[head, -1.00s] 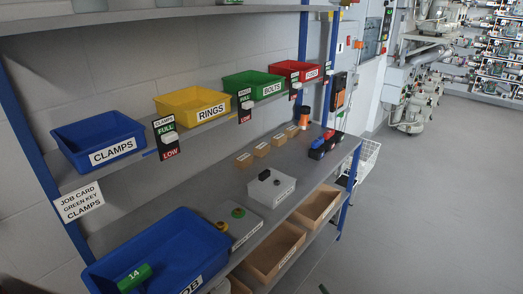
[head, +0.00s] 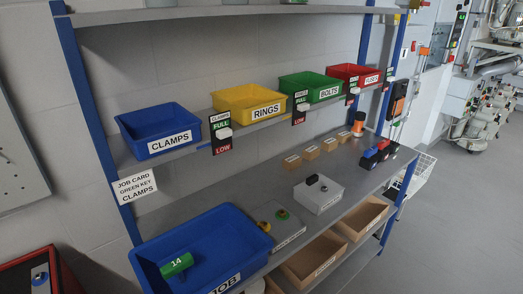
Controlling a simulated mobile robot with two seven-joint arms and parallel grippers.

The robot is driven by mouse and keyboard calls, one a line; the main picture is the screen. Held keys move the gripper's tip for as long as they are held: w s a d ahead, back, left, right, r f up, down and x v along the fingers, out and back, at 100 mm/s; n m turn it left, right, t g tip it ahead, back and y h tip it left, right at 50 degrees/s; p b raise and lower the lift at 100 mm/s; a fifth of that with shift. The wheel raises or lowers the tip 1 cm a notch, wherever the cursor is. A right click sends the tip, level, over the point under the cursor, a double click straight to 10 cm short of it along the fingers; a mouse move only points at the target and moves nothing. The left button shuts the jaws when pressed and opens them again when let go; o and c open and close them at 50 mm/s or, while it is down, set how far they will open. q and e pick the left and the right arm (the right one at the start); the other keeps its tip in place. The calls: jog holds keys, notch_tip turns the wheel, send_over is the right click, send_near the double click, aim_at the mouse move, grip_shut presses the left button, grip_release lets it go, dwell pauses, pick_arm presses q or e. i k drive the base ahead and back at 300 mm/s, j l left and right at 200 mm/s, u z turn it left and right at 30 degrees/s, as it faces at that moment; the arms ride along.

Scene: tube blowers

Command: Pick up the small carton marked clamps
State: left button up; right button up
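Several small brown cartons stand in a row on the workbench shelf, behind the grey box; their labels are too small to read, so I cannot tell which is marked clamps. The nearest is the left carton (head: 292,163), then another carton (head: 311,152) and a carton (head: 329,144) farther right. A blue bin labelled CLAMPS (head: 131,136) sits on the upper shelf at the left. Neither of my grippers shows in the head view.
A grey box (head: 318,197) stands before the cartons. Yellow (head: 250,104), green and red bins line the upper shelf. Floor at right is clear.

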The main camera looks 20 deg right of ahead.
aim_at(312, 152)
jog(key=l+u, duration=0.8)
jog(key=k+l+u, duration=0.1)
jog(key=l+u, duration=0.3)
jog(key=l, duration=0.55)
jog(key=k+l, duration=0.1)
jog(key=l, duration=0.35)
jog(key=l+u, duration=0.1)
jog(key=l, duration=0.4)
jog(key=k, duration=0.05)
